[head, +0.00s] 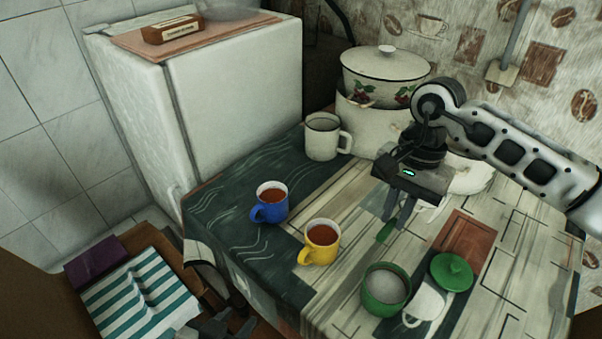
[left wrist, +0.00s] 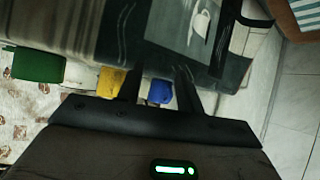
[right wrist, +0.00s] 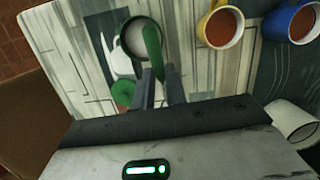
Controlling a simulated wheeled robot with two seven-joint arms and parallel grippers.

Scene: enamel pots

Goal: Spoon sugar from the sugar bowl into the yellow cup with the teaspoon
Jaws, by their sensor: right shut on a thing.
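The green sugar bowl (head: 372,303) stands open with pale sugar inside, near the table's front. The yellow cup (head: 313,255) holds brown liquid and stands to its left. My right gripper (head: 392,216) is shut on the green teaspoon (head: 385,233), above the table behind the bowl. In the right wrist view the teaspoon (right wrist: 152,52) extends from between the fingers and overlaps the bowl (right wrist: 127,38) in the picture. I cannot tell if the spoon carries sugar. My left gripper (left wrist: 158,82) is open and empty, low beside the table's front left edge.
A green lid (head: 452,272) lies right of the bowl. A blue cup (head: 270,210) with brown liquid stands behind left of the yellow cup. A white mug (head: 322,140) and a lidded pot (head: 385,66) stand at the back. A white fridge (head: 240,90) borders the table.

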